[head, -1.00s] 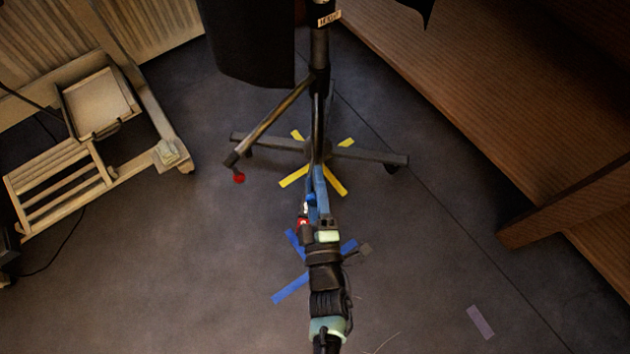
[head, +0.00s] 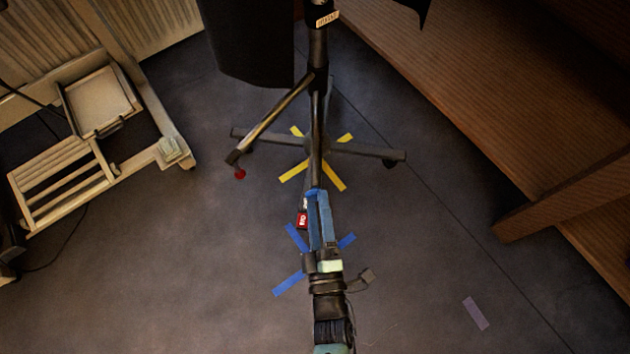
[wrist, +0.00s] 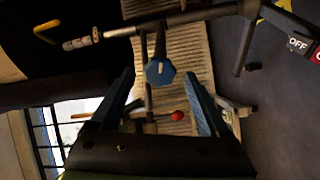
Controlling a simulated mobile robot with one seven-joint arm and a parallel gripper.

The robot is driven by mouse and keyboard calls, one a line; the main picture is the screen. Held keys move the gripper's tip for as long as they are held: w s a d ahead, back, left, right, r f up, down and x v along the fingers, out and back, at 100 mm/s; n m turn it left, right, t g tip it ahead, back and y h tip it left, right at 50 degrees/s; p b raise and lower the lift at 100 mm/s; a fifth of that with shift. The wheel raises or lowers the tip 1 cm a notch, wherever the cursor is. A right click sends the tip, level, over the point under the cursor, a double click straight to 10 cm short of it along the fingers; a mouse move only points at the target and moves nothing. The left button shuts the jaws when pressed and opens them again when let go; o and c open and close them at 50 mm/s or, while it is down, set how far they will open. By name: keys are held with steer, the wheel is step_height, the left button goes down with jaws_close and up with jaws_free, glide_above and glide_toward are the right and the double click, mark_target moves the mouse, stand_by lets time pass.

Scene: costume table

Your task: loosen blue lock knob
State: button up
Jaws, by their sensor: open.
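The blue lock knob (wrist: 160,71) shows in the wrist view, a faceted blue knob with a pale mark, set on a dark rod just below a dark crossbar. My gripper (wrist: 160,78) is open, with one blue finger on each side of the knob in that view. I see gaps on both sides; I cannot tell whether the knob is between the tips or beyond them. In the head view, my gripper (head: 318,195) is at the lower part of the dark stand (head: 317,100). I cannot make out the blue knob there.
A red tag (head: 302,220) shows beside my gripper. A pale slatted wooden frame (head: 100,130) stands left, and wooden furniture (head: 480,95) fills the right. Yellow tape (head: 295,172) and blue tape (head: 290,284) mark the floor.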

steer(key=s+p, duration=0.1)
steer(key=s, duration=0.5)
steer(key=shift+s+d, duration=0.4)
steer(key=shift+d, duration=0.05)
steer(key=shift+f, duration=0.1)
